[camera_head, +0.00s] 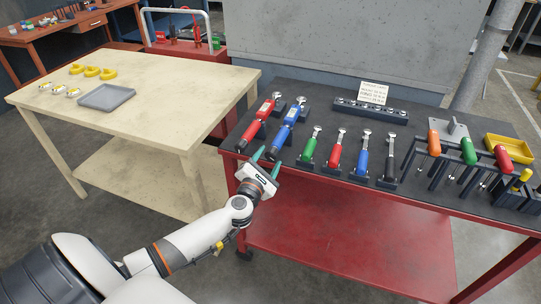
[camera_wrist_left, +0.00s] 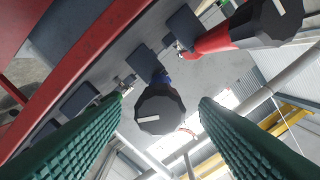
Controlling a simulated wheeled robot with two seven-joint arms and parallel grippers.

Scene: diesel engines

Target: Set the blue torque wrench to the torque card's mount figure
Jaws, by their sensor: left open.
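The blue torque wrench (camera_head: 285,125) lies in dark holders on the red workbench, its black knob end toward me. In the left wrist view its faceted black knob (camera_wrist_left: 161,112), with a pale mark, sits between my finger lines, with gaps on both sides. My left gripper (camera_head: 268,160) is open at the bench's front edge, just short of that knob, its green fingers pointing at it. I cannot tell whether the fingertips reach around it. The torque card (camera_head: 373,92) stands at the back of the bench; its figures are too small to read. My right gripper is not in view.
A red torque wrench (camera_head: 258,125) lies close left of the blue one; its black knob (camera_wrist_left: 268,20) shows in the wrist view. A socket rail (camera_head: 371,111) lies behind. A beige table (camera_head: 150,115) stands left.

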